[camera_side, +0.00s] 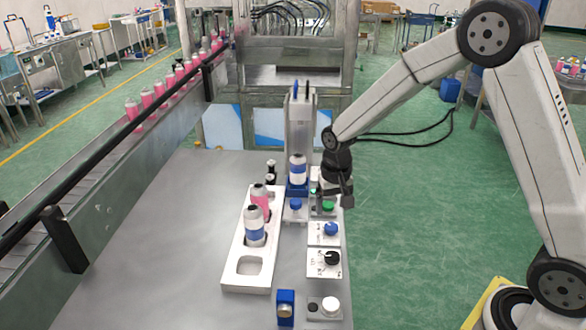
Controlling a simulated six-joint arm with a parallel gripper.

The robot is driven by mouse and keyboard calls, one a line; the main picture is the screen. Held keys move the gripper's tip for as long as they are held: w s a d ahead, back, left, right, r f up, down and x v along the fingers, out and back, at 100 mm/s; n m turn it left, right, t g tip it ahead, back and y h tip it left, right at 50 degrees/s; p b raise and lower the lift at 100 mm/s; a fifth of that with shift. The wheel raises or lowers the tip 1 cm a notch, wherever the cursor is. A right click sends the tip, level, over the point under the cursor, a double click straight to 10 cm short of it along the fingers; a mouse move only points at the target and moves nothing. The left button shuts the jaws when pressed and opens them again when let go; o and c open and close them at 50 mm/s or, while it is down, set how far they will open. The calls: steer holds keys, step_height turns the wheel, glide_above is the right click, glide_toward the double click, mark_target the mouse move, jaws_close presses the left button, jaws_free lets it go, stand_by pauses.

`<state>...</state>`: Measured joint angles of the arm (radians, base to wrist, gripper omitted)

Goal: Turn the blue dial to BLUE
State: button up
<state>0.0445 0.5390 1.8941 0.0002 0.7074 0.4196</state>
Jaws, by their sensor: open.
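The blue dial (331,229) sits on a small white panel (322,240) near the right edge of the grey table. Its printed marks are too small to read, so I cannot tell which setting it points to. My gripper (335,198) is open, pointing down, above the panel with the green button (328,207), just behind the blue dial. It appears apart from the dial, and I see nothing between its fingers.
A black dial (331,257) and a white knob (330,305) stand in front of the blue dial. A crimping stand (300,120) holding a can (297,170) rises behind. Bare table (170,260) lies left.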

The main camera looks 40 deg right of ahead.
steer(key=shift+r, duration=1.1)
steer(key=shift+s+r, duration=0.1)
steer(key=shift+s, duration=0.3)
steer(key=s+a+n+t, duration=0.1)
steer(key=s+n, duration=0.1)
steer(key=s, duration=0.5)
steer(key=s+a+r+n+t, duration=0.1)
steer(key=s+n, duration=0.2)
steer(key=s, duration=0.4)
steer(key=shift+s+t, duration=0.15)
steer(key=shift+t, duration=0.15)
